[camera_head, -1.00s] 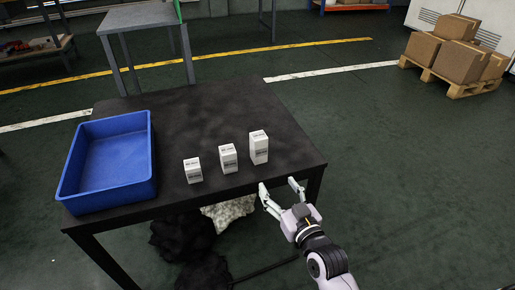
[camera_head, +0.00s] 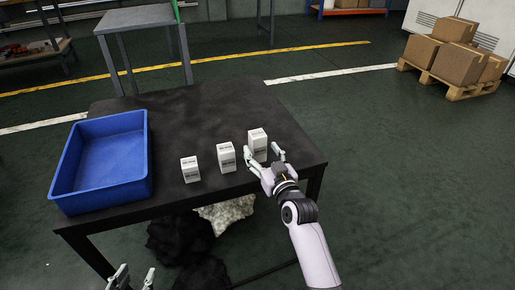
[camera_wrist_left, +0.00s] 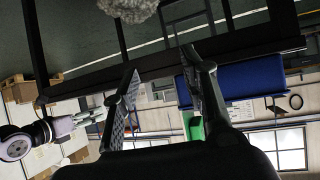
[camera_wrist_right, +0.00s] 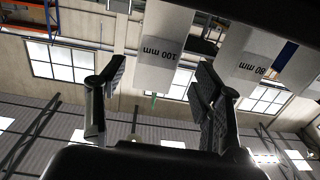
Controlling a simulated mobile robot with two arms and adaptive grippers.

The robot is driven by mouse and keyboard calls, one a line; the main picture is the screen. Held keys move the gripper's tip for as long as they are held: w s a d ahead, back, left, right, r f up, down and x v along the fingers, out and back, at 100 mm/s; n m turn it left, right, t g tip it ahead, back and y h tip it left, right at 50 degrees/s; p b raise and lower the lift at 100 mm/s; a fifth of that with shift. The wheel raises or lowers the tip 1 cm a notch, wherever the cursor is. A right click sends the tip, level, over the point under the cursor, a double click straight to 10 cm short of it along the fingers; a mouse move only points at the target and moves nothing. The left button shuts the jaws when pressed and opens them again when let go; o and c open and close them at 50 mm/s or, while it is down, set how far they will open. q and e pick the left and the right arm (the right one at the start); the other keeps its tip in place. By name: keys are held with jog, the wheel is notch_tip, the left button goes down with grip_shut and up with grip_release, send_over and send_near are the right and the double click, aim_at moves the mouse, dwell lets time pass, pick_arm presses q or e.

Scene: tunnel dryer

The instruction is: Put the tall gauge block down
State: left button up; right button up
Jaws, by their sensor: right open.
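The tall gauge block (camera_head: 257,138), white and marked 100 mm in the right wrist view (camera_wrist_right: 160,48), stands upright on the dark table (camera_head: 185,115). My right gripper (camera_head: 264,152) is open at its near side, one fingertip by its left edge and the other to its right. In the right wrist view the block lies between the open fingertips (camera_wrist_right: 157,74), with gaps beside it; I cannot tell how far it reaches in. My left gripper (camera_head: 135,277) is open and empty below the table's front left; its fingers also show apart in the left wrist view (camera_wrist_left: 160,78).
A middle block (camera_head: 226,158), marked 80 mm in the right wrist view (camera_wrist_right: 248,62), and a shorter block (camera_head: 190,170) stand in a row to the left. A blue bin (camera_head: 148,185) takes up the table's left end. The table's back right is clear.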

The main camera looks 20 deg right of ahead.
aim_at(261, 144)
jog(key=w, duration=0.1)
jog(key=w+b, duration=0.1)
jog(key=w, duration=0.2)
jog(key=shift+w+r+b, duration=0.25)
jog(key=shift+w+b, duration=0.1)
jog(key=shift+w, duration=0.05)
jog(key=shift+w+r, duration=0.1)
jog(key=shift+w, duration=0.05)
pick_arm(q)
jog(key=w+d+r+t+h, duration=0.1)
jog(key=w+d+r+t, duration=0.1)
jog(key=r, duration=0.5)
jog(key=w+t, duration=0.1)
jog(key=t, duration=0.1)
jog(key=shift+w+r+t+h, duration=0.15)
jog(key=shift+w+t+h, duration=0.1)
jog(key=shift+t+h, duration=0.05)
pick_arm(e)
jog(key=shift+c, duration=0.2)
grip_shut()
jog(key=shift+d+r, duration=0.1)
